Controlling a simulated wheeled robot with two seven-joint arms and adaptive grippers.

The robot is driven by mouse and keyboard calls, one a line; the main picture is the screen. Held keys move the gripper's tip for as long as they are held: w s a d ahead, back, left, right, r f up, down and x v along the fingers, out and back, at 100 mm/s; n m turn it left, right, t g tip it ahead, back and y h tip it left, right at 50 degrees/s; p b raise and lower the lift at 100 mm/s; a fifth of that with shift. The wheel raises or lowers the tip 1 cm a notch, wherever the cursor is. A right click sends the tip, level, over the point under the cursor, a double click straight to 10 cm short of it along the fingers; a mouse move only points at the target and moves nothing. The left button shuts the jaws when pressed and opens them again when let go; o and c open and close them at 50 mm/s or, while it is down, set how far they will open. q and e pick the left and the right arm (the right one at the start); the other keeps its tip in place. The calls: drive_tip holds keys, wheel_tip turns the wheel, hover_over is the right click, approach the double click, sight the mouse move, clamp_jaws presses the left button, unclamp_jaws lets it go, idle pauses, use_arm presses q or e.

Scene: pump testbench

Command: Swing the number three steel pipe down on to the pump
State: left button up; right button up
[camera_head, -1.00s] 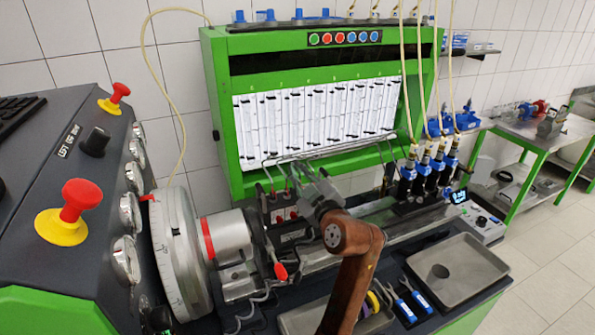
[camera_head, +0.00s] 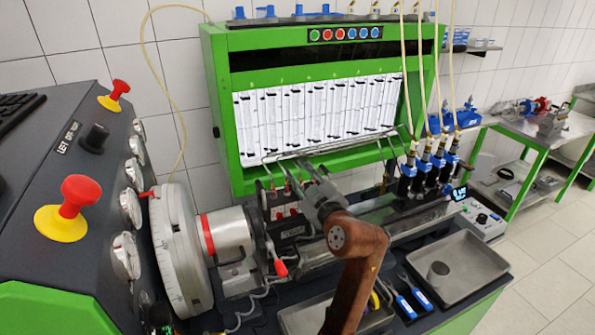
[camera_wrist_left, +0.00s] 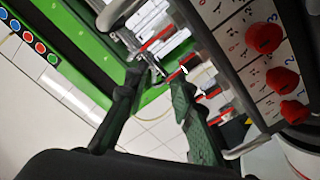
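The pump (camera_head: 288,212), a dark block with red caps, sits on the bench at centre. Thin steel pipes with red sleeves (camera_head: 271,183) rise above it toward the rack. My left gripper (camera_head: 308,172) is over the pump's right side, beside the pipes. In the left wrist view, its two dark fingers (camera_wrist_left: 157,80) are apart. A thin pipe end (camera_wrist_left: 155,68) shows between or just behind the fingertips; contact cannot be told. The pump's pale numbered top (camera_wrist_left: 245,60) has red caps (camera_wrist_left: 283,80) at right. Which pipe is number three is unclear. My right gripper is out of view.
The green rack with glass tubes (camera_head: 226,150) stands behind the pump. A grey drum with a clamp (camera_head: 175,250) is at left. Black and blue injectors (camera_head: 408,182) stand at right. A metal tray (camera_head: 470,262) and blue-handled tools (camera_head: 403,308) lie front right.

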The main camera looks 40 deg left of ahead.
use_arm(q)
drive_tip(key=v, duration=1)
drive_tip(key=shift+s+d, duration=0.2)
drive_tip(key=shift+d, duration=0.15)
drive_tip(key=shift+f, duration=0.1)
